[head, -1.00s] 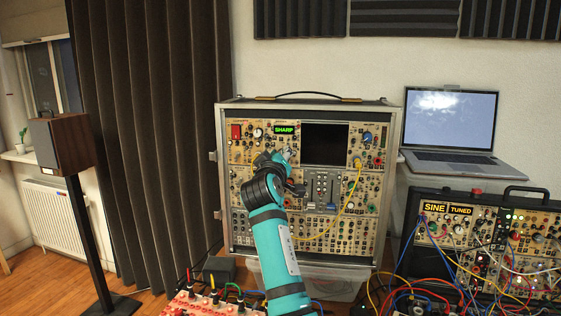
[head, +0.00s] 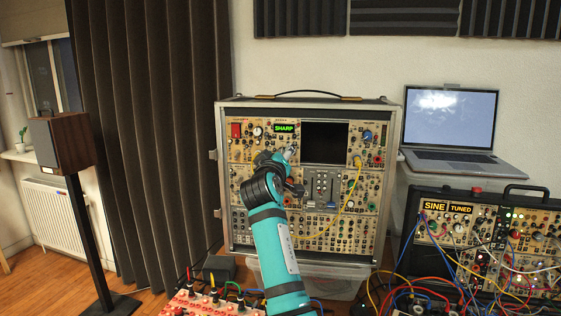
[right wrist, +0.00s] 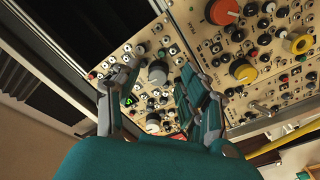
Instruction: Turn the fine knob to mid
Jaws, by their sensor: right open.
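My right gripper (head: 289,154) is at the panel of the tall synth case (head: 228,215), just below the green display (head: 285,128) reading SHARP. In the right wrist view my right gripper (right wrist: 158,72) is open, its fingers spread on both sides of a grey knob (right wrist: 157,74). I cannot tell whether they touch it. A cream knob (right wrist: 152,124) sits below it, closer to the palm. No label is legible, so I cannot tell which knob is the fine one or read its pointer. My left gripper is not in view.
A yellow cable (head: 354,190) hangs across the panel right of my arm. A dark screen (head: 325,143) sits beside the gripper. A laptop (head: 450,130) and a second synth case (head: 415,205), labelled SINE and TUNED, stand at the right. Loose cables lie in front.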

